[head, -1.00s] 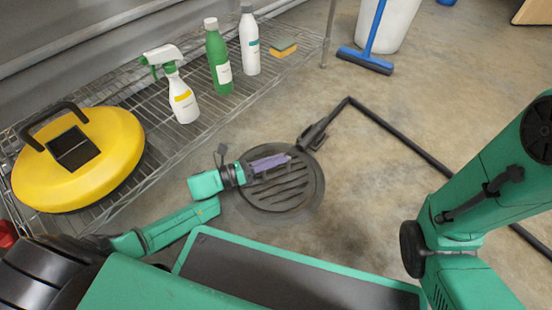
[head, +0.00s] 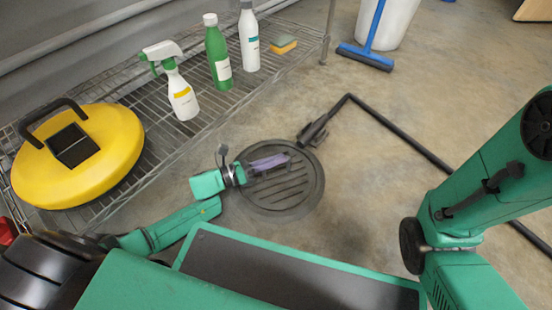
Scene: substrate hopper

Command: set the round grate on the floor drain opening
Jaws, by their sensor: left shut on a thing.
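A black hose with a nozzle (head: 312,132) lies just beyond the grate. A wire shelf (head: 133,100) at left holds a yellow round machine (head: 85,165), a spray bottle (head: 180,95), a green bottle (head: 217,60), a white bottle (head: 249,45) and a sponge (head: 284,45). A blue squeegee (head: 366,57) stands behind.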

